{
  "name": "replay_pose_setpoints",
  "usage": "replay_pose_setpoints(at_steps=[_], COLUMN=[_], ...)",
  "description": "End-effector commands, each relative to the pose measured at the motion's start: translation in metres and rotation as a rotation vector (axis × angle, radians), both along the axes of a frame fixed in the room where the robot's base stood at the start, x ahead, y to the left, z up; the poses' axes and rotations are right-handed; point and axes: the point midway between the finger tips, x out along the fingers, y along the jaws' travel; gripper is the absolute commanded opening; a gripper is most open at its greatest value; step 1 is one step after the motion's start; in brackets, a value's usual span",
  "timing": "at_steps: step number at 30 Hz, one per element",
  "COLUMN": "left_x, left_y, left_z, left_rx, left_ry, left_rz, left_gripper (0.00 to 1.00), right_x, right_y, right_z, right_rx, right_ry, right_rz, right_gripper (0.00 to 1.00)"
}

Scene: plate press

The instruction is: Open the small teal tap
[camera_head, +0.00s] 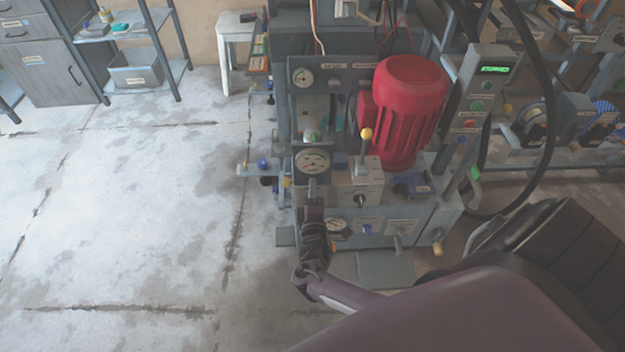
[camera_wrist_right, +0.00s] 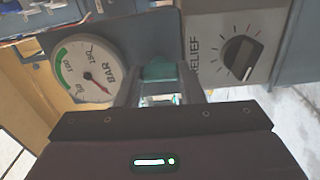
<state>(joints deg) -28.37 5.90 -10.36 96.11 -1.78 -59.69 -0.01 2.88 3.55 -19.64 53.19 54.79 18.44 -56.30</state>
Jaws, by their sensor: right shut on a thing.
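The small teal tap (camera_wrist_right: 158,71) shows between the two fingers of my right gripper (camera_wrist_right: 160,88) in the right wrist view. The gripper is shut on it, and the fingers hide part of the tap. In the head view my right gripper (camera_head: 313,195) reaches up to the front of the machine, just below a round gauge. The tap cannot be made out there behind the gripper. My left gripper is not in view.
A pressure gauge (camera_wrist_right: 85,70) and a black RELIEF knob (camera_wrist_right: 241,58) sit close on either side of the fingers. A yellow-topped lever (camera_head: 366,134) and a big red motor (camera_head: 408,105) stand nearby. The floor at the left (camera_head: 120,220) is clear.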

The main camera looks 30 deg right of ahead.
Motion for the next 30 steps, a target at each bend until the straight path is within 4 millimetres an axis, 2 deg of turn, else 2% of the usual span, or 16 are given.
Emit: replay_pose_setpoints(at_steps=[7, 20, 21, 26, 30], left_x=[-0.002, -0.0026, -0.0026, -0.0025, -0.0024], left_y=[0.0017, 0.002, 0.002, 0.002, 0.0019], left_z=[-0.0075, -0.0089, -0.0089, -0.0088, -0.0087], left_rx=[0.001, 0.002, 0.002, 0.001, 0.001], left_ry=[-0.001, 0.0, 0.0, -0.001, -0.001], left_rz=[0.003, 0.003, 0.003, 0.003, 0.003], left_gripper=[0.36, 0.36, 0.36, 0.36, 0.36], right_x=[-0.0003, -0.0003, -0.0003, -0.0002, -0.0001], right_y=[0.0009, 0.0008, 0.0008, 0.0006, 0.0004], right_z=[-0.0009, -0.0012, -0.0013, -0.001, -0.0007], right_rx=[-0.047, -0.055, -0.055, -0.054, -0.054], right_ry=[0.031, 0.036, 0.036, 0.036, 0.034], right_rz=[0.001, 0.001, 0.001, 0.001, 0.0], right_gripper=[0.12, 0.12, 0.37, 0.56, 0.56])
